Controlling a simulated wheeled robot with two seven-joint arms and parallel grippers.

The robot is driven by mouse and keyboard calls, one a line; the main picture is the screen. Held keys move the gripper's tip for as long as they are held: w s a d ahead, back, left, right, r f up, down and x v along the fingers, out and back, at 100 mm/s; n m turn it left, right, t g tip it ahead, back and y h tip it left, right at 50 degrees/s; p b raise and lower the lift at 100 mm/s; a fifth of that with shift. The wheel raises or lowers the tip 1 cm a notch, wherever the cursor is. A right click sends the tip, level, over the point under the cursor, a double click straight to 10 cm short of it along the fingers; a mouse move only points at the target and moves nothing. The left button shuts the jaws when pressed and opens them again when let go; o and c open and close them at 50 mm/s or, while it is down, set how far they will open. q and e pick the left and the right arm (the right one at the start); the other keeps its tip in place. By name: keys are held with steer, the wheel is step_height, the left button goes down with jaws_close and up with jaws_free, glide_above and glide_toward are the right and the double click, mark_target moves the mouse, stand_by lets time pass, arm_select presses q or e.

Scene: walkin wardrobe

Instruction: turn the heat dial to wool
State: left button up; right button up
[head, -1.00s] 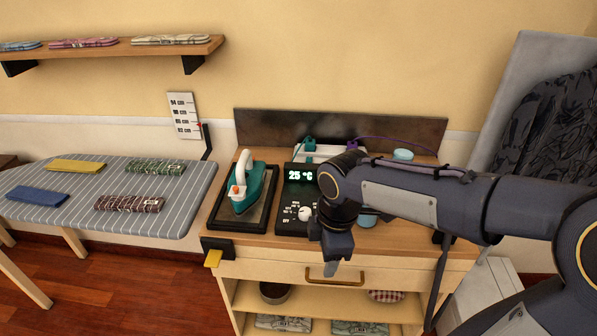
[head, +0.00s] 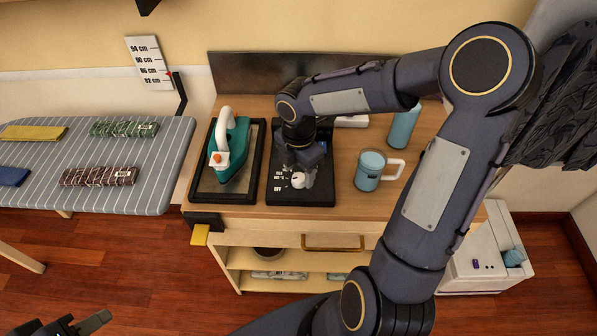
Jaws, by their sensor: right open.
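The heat dial (head: 298,180) is a white round knob on the front part of a black control panel (head: 300,199). The gripper and wrist cover the panel's display. My left gripper (head: 88,323) shows only in part at the bottom left edge, away from the panel; its opening is not clear.
A teal iron (head: 230,155) stands on a dark framed rest (head: 204,186) left of the panel. A mug of blue liquid (head: 370,171) and a blue bottle (head: 403,126) stand to the right. A striped ironing board (head: 150,170) with folded cloths is further left.

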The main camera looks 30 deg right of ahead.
steer(key=shift+f, duration=0.85)
steer(key=c, duration=1)
steer(key=shift+o, duration=0.2)
